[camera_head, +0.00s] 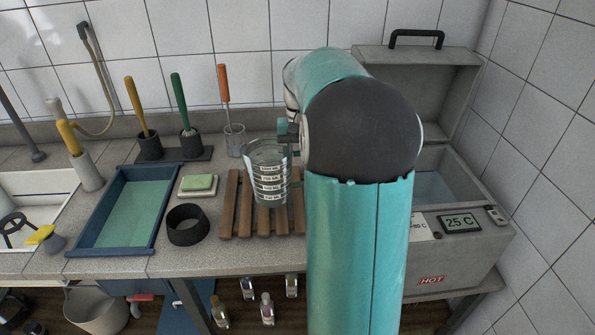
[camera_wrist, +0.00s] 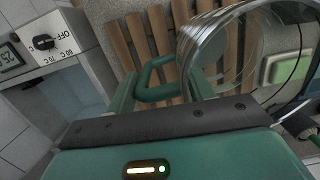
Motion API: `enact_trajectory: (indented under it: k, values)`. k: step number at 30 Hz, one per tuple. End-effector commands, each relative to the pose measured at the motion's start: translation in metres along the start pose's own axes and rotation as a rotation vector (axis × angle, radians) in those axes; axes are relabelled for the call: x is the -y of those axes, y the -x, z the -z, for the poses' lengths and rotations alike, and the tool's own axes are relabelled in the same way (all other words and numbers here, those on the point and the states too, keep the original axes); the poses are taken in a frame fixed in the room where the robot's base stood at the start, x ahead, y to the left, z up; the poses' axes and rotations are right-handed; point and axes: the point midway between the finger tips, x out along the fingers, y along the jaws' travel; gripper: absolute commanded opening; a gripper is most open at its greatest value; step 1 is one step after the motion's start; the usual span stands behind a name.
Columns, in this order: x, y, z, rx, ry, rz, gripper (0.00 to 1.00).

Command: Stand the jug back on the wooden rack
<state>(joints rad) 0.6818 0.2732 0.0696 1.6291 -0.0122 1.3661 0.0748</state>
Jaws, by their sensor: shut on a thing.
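The jug (camera_head: 268,175) is clear, with printed volume marks and a green handle. In the head view it is about upright over the wooden rack (camera_head: 230,213); I cannot tell whether its base touches the slats. In the wrist view the jug's clear wall and rim (camera_wrist: 225,50) fill the upper right, with rack slats (camera_wrist: 118,42) behind. My gripper (camera_head: 288,132) is at the jug's upper right side, shut on it. In the wrist view the green handle (camera_wrist: 152,75) is at the jaws; the exact contact is partly hidden. My arm hides the rack's right side.
A black ring (camera_head: 187,226) and a soap dish (camera_head: 198,187) with green soap are left of the rack. A blue tray (camera_head: 120,210) lies farther left. A glass holding an orange-handled tool (camera_head: 234,138) stands behind. A grey water bath (camera_head: 455,240) is at right.

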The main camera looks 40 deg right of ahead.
Motion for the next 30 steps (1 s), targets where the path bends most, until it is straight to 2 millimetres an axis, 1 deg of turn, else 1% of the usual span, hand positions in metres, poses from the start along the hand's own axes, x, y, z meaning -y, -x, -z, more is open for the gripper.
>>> enact_trajectory:
  k: [1, 7, 9, 12, 15, 26, 27, 29, 30]
  values:
    - [0.002, -0.005, 0.005, 0.002, 0.0, 0.0, 0.0]
    - [0.006, -0.015, 0.018, -0.001, 0.0, 0.0, 0.0]
    - [0.008, -0.023, 0.023, 0.002, 0.0, 0.0, 0.0]
    - [0.007, -0.039, 0.023, 0.003, -0.001, -0.001, 0.0]
    - [0.007, -0.048, 0.025, -0.001, -0.001, -0.001, 0.0]
    - [0.008, -0.052, 0.025, -0.001, 0.0, 0.0, 0.0]
    - [0.007, -0.052, 0.025, -0.001, 0.0, -0.001, 0.6]
    - [0.007, -0.052, 0.025, 0.0, 0.0, -0.001, 0.72]
    - [0.007, -0.052, 0.025, 0.0, 0.0, -0.001, 0.74]
